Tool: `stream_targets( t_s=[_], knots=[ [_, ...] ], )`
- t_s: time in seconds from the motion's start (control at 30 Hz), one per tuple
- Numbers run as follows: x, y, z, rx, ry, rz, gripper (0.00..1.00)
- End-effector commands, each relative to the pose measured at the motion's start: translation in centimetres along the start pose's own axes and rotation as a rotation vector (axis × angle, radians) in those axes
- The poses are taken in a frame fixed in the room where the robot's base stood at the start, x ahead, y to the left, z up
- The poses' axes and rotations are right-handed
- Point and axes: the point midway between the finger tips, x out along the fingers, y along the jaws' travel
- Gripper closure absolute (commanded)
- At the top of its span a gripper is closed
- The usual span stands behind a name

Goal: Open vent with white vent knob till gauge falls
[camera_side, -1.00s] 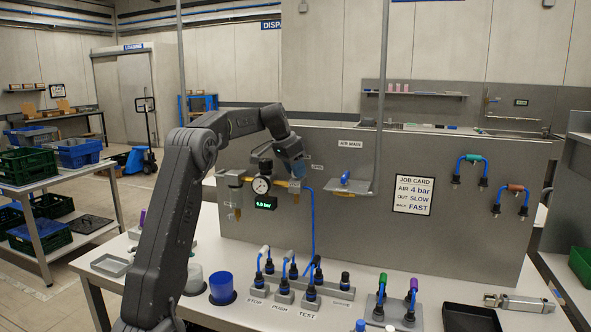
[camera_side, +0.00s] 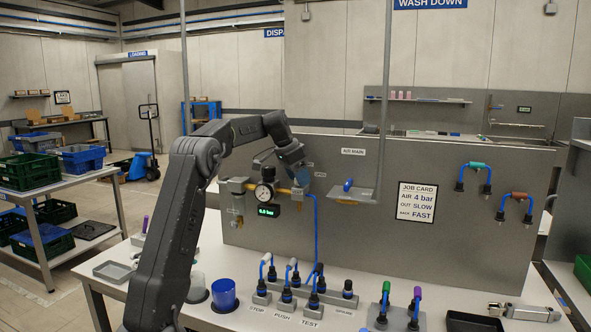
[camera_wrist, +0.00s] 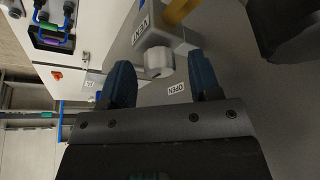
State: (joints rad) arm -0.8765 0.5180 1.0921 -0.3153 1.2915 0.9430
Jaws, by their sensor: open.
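The white vent knob (camera_wrist: 158,62) shows in the wrist view, just beyond and between my gripper's two blue fingertips. My gripper (camera_wrist: 161,77) is open, with visible space between each finger and the knob. A VENT label (camera_wrist: 140,25) and an OPEN label (camera_wrist: 175,88) are near the knob. In the side view my gripper (camera_side: 298,174) is at the panel, just above and right of the round gauge (camera_side: 264,193); it hides the knob there. The gauge needle is too small to read. The green readout (camera_side: 268,211) below it seems to show 6.0 bar.
A brass fitting (camera_wrist: 180,10) is close beyond the knob. A blue hose (camera_side: 316,235) hangs down the panel (camera_side: 440,255). A small shelf with a blue-handled part (camera_side: 348,186) is right of my gripper. Several plugs stand on the bench below.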

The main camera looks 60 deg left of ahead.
Motion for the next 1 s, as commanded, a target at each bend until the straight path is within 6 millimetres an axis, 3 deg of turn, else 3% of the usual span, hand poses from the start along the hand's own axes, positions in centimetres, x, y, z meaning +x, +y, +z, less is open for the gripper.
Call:
stream_targets(
  t_s=[0.17,0.6,1.0],
  knots=[
    [-2.0,-0.1,0.0,-0.001,0.003,-0.004,0.43],
    [-11.4,-0.1,0.0,0.0,0.002,-0.004,0.43],
    [-13.8,0.0,0.0,0.0,0.001,-0.002,0.43]
  ],
)
